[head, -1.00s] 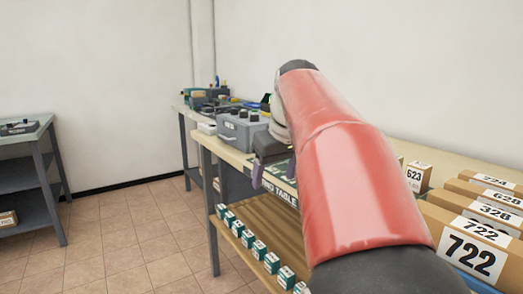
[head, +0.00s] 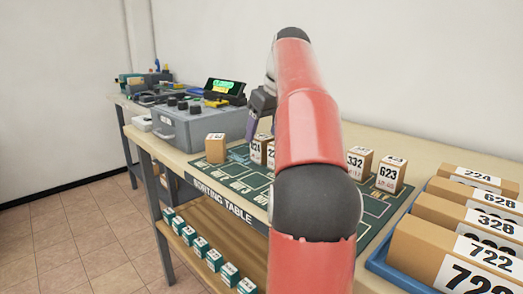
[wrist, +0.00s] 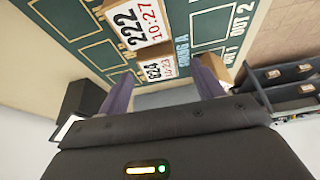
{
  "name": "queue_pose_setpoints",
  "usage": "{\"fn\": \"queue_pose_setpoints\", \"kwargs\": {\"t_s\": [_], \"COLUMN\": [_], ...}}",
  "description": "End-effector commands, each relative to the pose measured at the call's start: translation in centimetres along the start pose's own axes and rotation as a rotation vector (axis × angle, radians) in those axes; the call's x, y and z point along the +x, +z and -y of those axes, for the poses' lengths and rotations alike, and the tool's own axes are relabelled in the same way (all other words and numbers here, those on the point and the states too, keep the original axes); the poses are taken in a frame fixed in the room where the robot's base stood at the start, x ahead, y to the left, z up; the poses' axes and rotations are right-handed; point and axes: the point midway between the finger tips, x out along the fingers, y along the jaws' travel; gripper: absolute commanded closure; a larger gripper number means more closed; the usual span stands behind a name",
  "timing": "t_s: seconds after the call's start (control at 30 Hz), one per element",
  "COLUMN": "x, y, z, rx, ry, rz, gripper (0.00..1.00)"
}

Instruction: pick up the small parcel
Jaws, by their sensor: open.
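Several small brown parcels with white number labels stand on the green mat (head: 375,208) of the sorting table, so I cannot tell which one is meant. In the head view, one parcel (head: 215,148) stands at the left, one marked 332 (head: 358,163) and one marked 623 (head: 390,175) at the right. Others are partly behind my arm. My gripper (head: 262,108) is above the mat, near the parcels left of my arm. In the wrist view, my gripper (wrist: 163,88) is open. A labelled parcel (wrist: 155,72) shows between its fingers, and the parcel marked 222 (wrist: 118,28) beyond.
A grey box with black knobs (head: 185,122) stands left of the mat. A blue tray (head: 385,262) of larger numbered parcels is at the right. Small green-and-white boxes (head: 200,247) line the shelf below. The floor at left (head: 70,235) is clear.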

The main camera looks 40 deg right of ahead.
Motion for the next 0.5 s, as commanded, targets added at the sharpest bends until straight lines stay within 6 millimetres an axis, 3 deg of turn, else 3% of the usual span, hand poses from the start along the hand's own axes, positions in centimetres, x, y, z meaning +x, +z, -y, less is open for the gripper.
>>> {"fn": "queue_pose_setpoints", "kwargs": {"t_s": [0.3, 0.5], "x": [4.6, 5.3], "y": [0.6, 0.5], "z": [-0.1, -0.1], "rx": [0.0, 0.0], "ry": [0.0, 0.001], "rz": [0.002, 0.0], "gripper": [0.34, 0.34]}}
